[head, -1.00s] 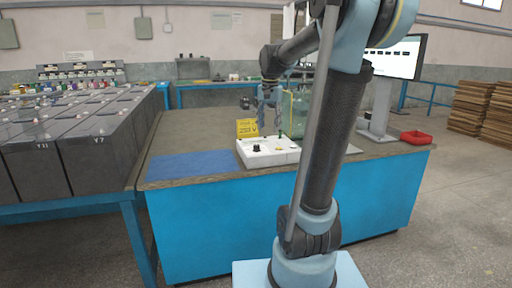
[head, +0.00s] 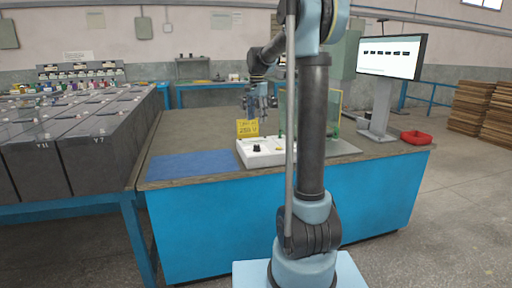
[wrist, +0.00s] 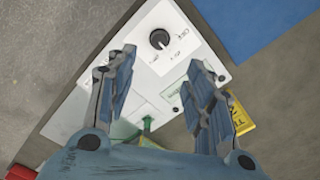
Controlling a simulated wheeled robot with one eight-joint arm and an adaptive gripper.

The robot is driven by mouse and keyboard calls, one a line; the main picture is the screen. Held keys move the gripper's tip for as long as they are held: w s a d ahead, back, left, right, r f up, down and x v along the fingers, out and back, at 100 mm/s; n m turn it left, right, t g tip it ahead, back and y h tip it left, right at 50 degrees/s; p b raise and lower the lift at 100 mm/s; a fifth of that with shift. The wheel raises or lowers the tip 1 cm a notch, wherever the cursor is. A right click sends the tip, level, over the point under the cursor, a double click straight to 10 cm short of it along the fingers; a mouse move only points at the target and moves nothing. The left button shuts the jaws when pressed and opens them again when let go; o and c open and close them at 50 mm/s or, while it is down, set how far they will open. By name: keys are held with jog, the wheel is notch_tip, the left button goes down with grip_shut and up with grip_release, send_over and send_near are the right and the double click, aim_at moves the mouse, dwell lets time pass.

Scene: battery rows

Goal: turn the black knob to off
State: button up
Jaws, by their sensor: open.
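The black knob (head: 257,149) stands on the left part of a white panel box (head: 246,159) on the blue-sided bench. In the wrist view the knob (wrist: 159,39) is round with a light pointer mark and printed labels around it, too small to read surely. My gripper (head: 258,115) is above and behind the box in the head view. In the wrist view my gripper (wrist: 160,70) has its fingers wide apart with nothing between them. The knob shows beyond the fingertips, apart from them.
A yellow sign (head: 247,129) stands behind the box. A green upright part (wrist: 147,124) is under my gripper in the wrist view. A blue mat (head: 188,166) lies left of the box. A monitor (head: 390,57) and red tray (head: 416,137) are at right.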

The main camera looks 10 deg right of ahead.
aim_at(257, 145)
notch_tip(257, 145, down, 14)
jog(key=shift+f, duration=0.15)
dwell(0.4)
jog(key=c, duration=1.1)
